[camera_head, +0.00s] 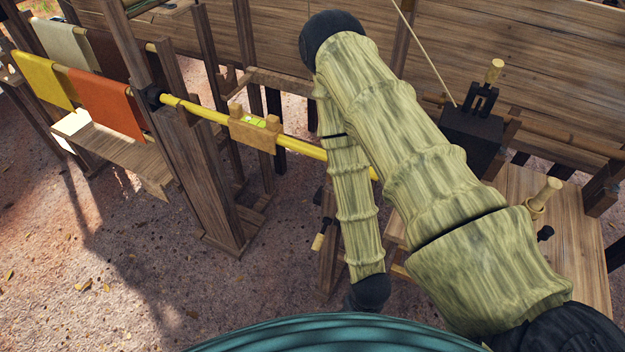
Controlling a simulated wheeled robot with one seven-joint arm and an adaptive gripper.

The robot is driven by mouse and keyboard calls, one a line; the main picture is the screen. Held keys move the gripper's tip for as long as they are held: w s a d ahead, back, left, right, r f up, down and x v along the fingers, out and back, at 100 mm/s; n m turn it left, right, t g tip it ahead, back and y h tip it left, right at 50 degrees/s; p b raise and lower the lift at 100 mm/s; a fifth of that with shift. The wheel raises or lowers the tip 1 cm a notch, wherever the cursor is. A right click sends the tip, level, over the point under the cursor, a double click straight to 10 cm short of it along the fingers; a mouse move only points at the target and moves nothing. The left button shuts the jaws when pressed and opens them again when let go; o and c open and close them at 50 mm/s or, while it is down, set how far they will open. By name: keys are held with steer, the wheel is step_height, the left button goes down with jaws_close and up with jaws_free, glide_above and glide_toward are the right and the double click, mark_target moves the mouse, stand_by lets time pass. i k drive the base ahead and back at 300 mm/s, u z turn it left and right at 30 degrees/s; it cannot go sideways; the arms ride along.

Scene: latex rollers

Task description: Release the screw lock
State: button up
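My arm with its bark-like links crosses the middle and right of the view, and my gripper is not in view. I cannot tell for certain which part is the screw lock. A pale wooden handle on a dark shaft (320,237) sticks out low beside a wooden post, left of my arm. A black knob (545,233) shows at the bench on the right. A pale peg with a collar (543,196) stands on that bench. A black block (472,133) behind my arm carries a dark fork with a pale peg (494,72).
A yellow pole (200,110) runs from a wooden post to behind my arm, with a wooden block holding a spirit level (254,121) on it. Orange (108,103) and yellow (42,80) sheets hang at left. Bare ground (130,260) is open at lower left.

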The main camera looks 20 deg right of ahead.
mark_target(319, 238)
steer(key=z, duration=1.7)
steer(key=k, duration=0.8)
steer(key=u, duration=0.75)
steer(key=i, duration=0.5)
